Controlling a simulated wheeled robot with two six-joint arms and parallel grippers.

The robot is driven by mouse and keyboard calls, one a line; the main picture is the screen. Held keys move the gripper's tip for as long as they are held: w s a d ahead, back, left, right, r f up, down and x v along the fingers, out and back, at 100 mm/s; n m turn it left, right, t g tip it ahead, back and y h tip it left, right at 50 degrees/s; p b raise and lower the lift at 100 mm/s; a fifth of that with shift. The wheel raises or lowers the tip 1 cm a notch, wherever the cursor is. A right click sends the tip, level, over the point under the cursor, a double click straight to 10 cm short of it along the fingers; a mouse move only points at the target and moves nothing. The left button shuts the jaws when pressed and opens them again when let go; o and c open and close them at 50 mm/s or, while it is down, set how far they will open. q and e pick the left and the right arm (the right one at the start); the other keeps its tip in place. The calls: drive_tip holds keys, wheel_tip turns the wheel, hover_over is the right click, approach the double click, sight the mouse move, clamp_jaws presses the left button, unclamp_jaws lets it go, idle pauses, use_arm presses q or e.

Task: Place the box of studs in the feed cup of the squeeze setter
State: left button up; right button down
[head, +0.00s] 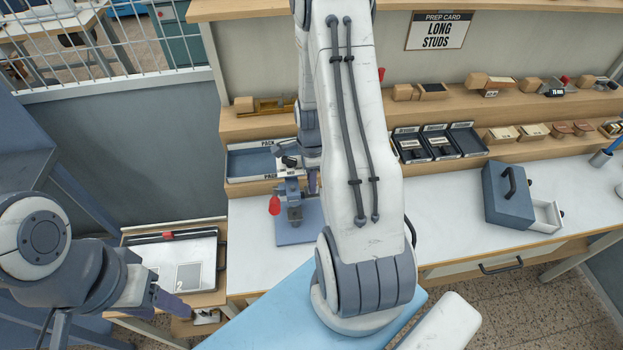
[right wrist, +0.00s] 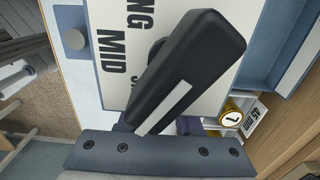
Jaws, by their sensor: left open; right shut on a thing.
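The squeeze setter (head: 291,205) stands on a blue-grey base on the bench, with a red-knobbed lever at its left. My right gripper, mostly hidden behind my own arm in the head view, is at the setter's upper right. In the right wrist view it is shut on a long black box (right wrist: 190,65) with a white strip, tilted across the picture. This looks like the box of studs. A white plate lettered LONG, MID (right wrist: 118,50) lies behind it. I cannot make out the feed cup. My left gripper (head: 172,306) is open and empty at the lower left, away from the setter.
A PACK tray (head: 238,165) sits behind the setter. Labelled trays (head: 467,150) stand right of my arm, and a blue-grey drawer unit (head: 508,205) stands further right. A white board (head: 180,262) lies at left. The white bench between trays and drawer unit is clear.

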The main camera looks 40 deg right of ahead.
drive_tip(key=shift+f, duration=0.25)
drive_tip(key=c, duration=0.6)
unclamp_jaws()
drive_tip(key=shift+r+p, duration=0.35)
drive_tip(key=shift+r, duration=0.25)
wheel_tip(320, 180, up, 12)
drive_tip(key=shift+r+b, duration=0.1)
drive_tip(key=shift+b, duration=1.1)
